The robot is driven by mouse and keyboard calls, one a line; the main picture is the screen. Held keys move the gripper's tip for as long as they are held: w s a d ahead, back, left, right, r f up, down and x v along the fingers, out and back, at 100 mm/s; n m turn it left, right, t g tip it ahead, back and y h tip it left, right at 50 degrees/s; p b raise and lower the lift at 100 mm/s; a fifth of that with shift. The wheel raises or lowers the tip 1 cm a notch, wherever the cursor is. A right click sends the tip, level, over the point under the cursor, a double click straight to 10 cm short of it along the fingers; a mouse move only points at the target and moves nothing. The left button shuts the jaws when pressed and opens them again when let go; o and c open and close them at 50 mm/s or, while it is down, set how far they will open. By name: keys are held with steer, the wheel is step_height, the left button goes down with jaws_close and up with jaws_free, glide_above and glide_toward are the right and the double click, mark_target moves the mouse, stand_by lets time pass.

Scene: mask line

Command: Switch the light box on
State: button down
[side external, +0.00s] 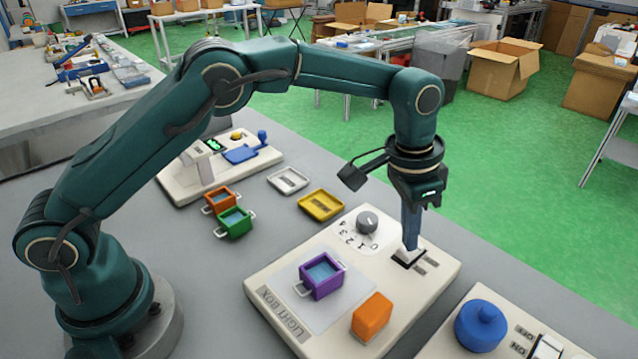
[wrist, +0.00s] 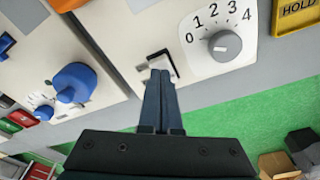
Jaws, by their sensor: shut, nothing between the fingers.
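The light box is a cream slab (side external: 285,325) with a "LIGHT BOX" label, lying on the grey table. Its pale square panel (side external: 310,303) shows no clear glow. A small black-and-white switch (side external: 400,262) sits near its right side; it also shows in the wrist view (wrist: 153,60). My gripper (side external: 411,246) points straight down with its fingers shut and empty, the tips at the switch. In the wrist view, the fingertips (wrist: 160,75) overlap the switch's near part, so contact and the switch's position cannot be told.
A grey dial (side external: 367,222) numbered 0 to 4 stands close to the switch. A purple bin (side external: 322,279) and an orange block (side external: 372,315) rest on the slab. Another panel with a blue knob (side external: 480,325) is at the lower right. A yellow tray (side external: 321,204) lies behind.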

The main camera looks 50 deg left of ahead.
mark_target(405, 251)
steer(key=shift+f, duration=0.7)
steer(key=shift+r, duration=3.55)
